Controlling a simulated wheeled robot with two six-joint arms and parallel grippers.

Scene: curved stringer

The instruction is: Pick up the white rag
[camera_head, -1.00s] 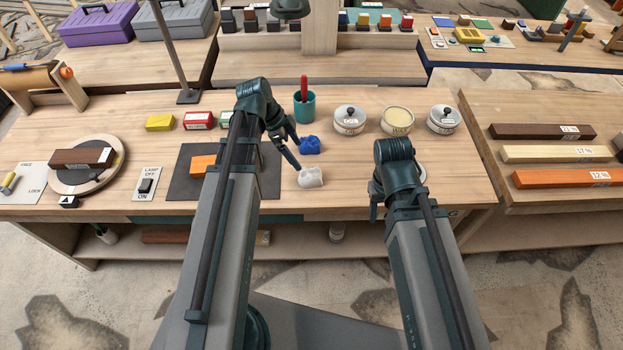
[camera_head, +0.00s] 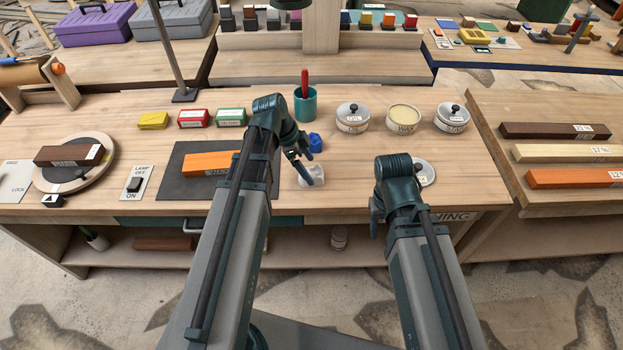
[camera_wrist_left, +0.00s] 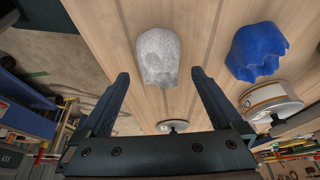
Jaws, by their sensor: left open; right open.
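The white rag (camera_head: 311,175) lies crumpled on the workbench, partly covered by my left gripper (camera_head: 305,170) in the head view. In the left wrist view the white rag (camera_wrist_left: 158,55) shows whole, ahead of and between the two open fingers of my left gripper (camera_wrist_left: 158,82). The fingers have nothing between them, and I cannot tell how high they are above the bench. My right gripper (camera_head: 378,218) is near the bench's front edge, away from the rag, its fingers mostly hidden by the arm.
A blue rag (camera_head: 315,142) lies just behind the white one and shows in the left wrist view (camera_wrist_left: 256,52). A teal cup (camera_head: 305,108) and several round tins, one labelled wax (camera_head: 404,118), stand behind. A dark mat with an orange bar (camera_head: 210,163) is to the left.

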